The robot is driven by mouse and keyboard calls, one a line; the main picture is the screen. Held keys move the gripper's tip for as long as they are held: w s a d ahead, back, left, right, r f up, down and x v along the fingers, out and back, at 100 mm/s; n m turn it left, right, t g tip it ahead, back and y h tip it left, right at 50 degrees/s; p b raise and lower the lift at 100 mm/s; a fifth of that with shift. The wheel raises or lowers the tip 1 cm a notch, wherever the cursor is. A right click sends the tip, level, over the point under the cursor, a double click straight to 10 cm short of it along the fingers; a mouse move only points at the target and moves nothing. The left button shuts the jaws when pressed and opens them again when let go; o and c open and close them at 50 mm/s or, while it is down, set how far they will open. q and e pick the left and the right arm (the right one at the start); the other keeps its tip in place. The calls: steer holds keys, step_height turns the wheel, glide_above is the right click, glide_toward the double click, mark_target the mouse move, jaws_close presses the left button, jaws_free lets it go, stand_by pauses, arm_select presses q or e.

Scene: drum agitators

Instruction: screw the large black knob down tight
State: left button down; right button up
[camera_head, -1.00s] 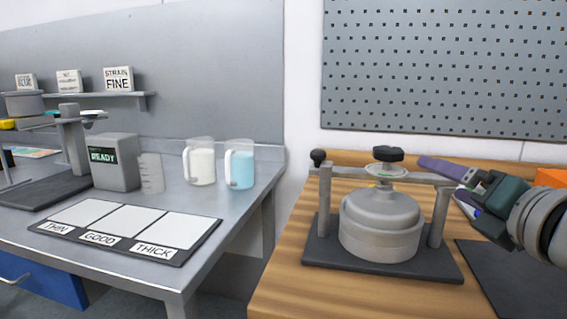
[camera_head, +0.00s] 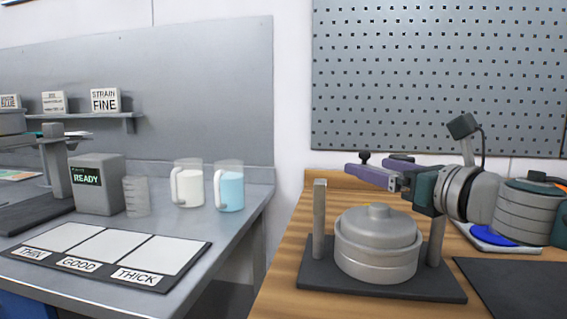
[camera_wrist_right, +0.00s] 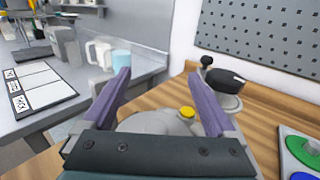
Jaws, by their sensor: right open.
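The large black knob (camera_wrist_right: 228,78) sits on the press's crossbar, which is swung back away from above the lidded grey pot (camera_head: 376,262). The left post (camera_head: 319,220) stands bare. My left gripper is not in view.
A dark mat (camera_head: 515,285) lies right of the press base (camera_head: 330,280). A tray with a blue disc (camera_head: 490,235) is behind my right wrist. A pegboard (camera_head: 435,80) stands behind. The left bench holds two jugs (camera_head: 229,188) and a labelled board (camera_head: 105,255).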

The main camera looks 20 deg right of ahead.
steer(key=shift+w+a, duration=0.15)
steer(key=shift+w, duration=0.95)
steer(key=shift+c, duration=0.3)
jaws_close()
stand_by(0.4)
steer(key=shift+o, duration=0.3)
jaws_free()
steer(key=shift+s, duration=0.15)
steer(key=s, duration=0.5)
steer(key=s+d, duration=0.1)
steer(key=s, duration=0.2)
steer(key=shift+s+f, duration=0.1)
steer(key=shift+s, duration=0.25)
steer(key=shift+s+d, duration=0.1)
steer(key=shift+s, duration=0.35)
